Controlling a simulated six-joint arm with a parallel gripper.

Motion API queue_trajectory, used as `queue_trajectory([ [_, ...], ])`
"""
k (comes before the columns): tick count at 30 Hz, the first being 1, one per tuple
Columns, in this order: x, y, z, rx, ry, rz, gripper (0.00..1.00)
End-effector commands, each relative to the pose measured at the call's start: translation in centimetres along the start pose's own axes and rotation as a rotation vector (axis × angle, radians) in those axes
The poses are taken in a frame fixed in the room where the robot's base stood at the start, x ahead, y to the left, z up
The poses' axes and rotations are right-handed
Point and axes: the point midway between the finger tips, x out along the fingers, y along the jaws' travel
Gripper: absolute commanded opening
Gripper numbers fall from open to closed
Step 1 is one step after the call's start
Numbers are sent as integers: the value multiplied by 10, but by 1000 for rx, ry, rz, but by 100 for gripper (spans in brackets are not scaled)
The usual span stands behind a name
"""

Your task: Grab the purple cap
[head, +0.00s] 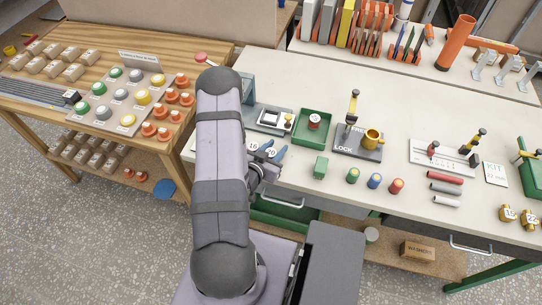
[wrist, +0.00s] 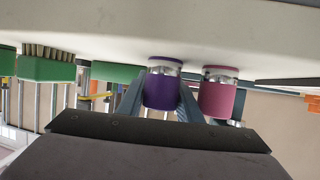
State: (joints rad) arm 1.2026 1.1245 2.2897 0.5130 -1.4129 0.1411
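In the wrist view, which looks upside down, a purple cap (wrist: 162,92) sits on a small jar with a metallic middle and a thin purple band at the worktop. A pink cap (wrist: 216,98) on a similar jar stands just right of it. My gripper (wrist: 160,102) has blue-grey fingers spread to either side of the purple cap; whether they touch it is not clear. In the head view, my gripper (head: 269,153) is low at the front edge of the worktop, by white discs marked 16 and 20. The purple sides are not discernible there.
A green tray (head: 312,128) and a dark lock stand (head: 358,146) are behind. A wooden bench with colored buttons is at left.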

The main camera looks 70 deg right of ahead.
Motion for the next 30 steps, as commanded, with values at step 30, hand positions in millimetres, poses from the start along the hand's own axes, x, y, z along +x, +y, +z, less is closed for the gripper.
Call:
queue_trajectory([
  [30, -14, 0, -35, 2, 5, -1, 7],
])
